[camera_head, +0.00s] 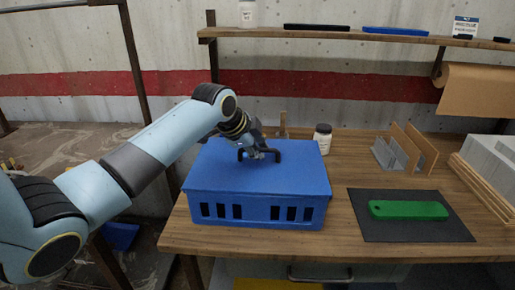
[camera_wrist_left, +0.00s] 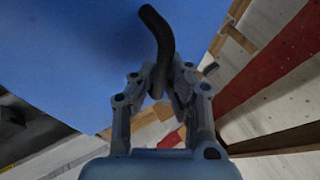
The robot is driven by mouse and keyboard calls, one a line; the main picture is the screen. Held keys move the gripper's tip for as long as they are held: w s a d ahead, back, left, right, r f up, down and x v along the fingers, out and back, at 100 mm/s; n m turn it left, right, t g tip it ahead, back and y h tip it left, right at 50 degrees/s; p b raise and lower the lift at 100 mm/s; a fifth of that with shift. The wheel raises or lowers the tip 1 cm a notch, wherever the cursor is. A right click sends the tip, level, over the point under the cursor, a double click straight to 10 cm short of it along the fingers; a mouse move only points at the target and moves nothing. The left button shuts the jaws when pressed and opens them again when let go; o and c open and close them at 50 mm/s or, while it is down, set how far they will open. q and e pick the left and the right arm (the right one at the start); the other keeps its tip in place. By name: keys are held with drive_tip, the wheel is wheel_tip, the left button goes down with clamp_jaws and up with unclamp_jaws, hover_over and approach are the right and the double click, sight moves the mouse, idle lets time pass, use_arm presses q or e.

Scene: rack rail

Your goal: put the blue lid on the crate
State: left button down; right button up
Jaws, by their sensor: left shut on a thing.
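The blue crate (camera_head: 262,212) stands on the wooden table, its slotted front facing me. The blue lid (camera_head: 222,172) covers the crate's top, with its edges close to the crate's rim. I cannot tell whether a thin gap is left between them. My left gripper (camera_head: 257,154) is over the middle of the lid, shut on the lid's dark handle (camera_head: 279,148). In the left wrist view, the handle (camera_wrist_left: 157,35) stands between the fingertips (camera_wrist_left: 163,82), and the lid (camera_wrist_left: 70,55) fills the upper left. My right gripper is not in view.
A green bar (camera_head: 408,210) lies on a dark mat (camera_head: 365,228) at the right. A white jar (camera_head: 322,140) stands behind the crate. A metal rack (camera_head: 390,154) and boards (camera_head: 413,146) stand at the back right. A shelf (camera_head: 340,38) runs along the wall above.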

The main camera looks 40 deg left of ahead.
use_arm(q)
drive_tip(key=c, duration=1.3)
unclamp_jaws()
drive_tip(key=v, duration=1.2)
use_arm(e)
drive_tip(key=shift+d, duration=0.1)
